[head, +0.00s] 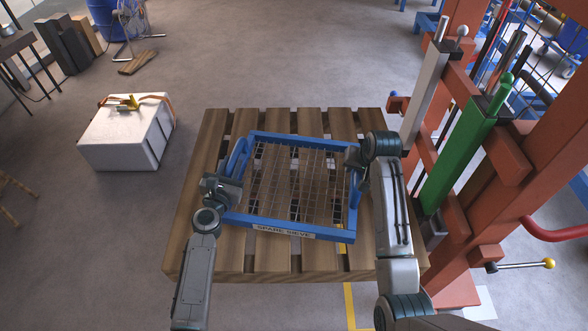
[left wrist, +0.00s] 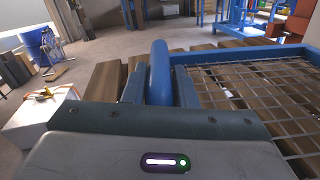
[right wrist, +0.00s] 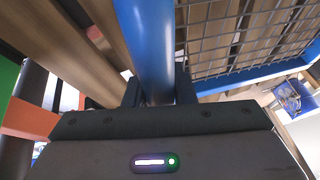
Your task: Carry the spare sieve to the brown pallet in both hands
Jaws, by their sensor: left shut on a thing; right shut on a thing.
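The spare sieve (head: 290,233) is a blue square frame with a wire mesh and a "SPARE SIEVE" label on its near side. It is over the brown slatted pallet (head: 190,250); I cannot tell whether it touches the slats. My left gripper (head: 232,178) is shut on the blue handle at the sieve's left side, and the handle shows between the fingers in the left wrist view (left wrist: 160,75). My right gripper (head: 353,160) is shut on the right-side handle, seen in the right wrist view (right wrist: 150,50). The sieve looks roughly level, slightly turned.
A white box (head: 125,135) with a yellow item on top stands on the floor to the left. An orange-red machine frame (head: 510,190) with a green post (head: 462,155) stands close on the right, beside my right arm.

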